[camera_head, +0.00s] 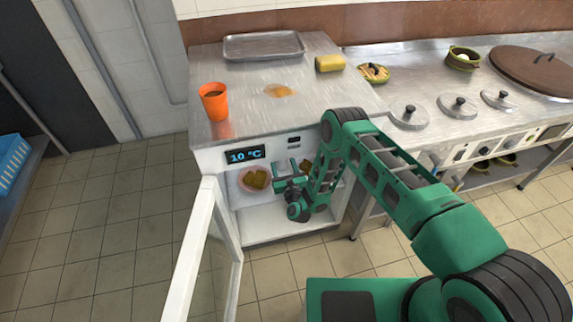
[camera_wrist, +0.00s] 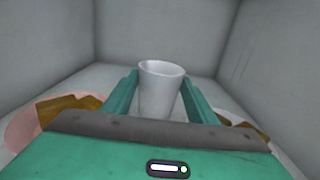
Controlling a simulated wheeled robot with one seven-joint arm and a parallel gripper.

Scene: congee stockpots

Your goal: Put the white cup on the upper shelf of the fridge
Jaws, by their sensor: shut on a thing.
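The white cup (camera_wrist: 160,72) stands upright between the two green fingers of my gripper (camera_wrist: 160,98) in the wrist view. My gripper is shut on it. In the head view my gripper (camera_head: 287,178) is inside the open fridge (camera_head: 225,158), at its upper shelf (camera_wrist: 95,78). The cup cannot be made out clearly in the head view. Whether its base touches the shelf is hidden by my gripper and the low angle.
A pinkish plate (camera_wrist: 22,125) with brown food is left of my gripper; another plate (camera_wrist: 262,133) with brown food is at right. The fridge door (camera_head: 200,250) stands open at left. An orange cup (camera_head: 214,101), a yellow block (camera_head: 330,63) and a tray (camera_head: 263,46) are on top.

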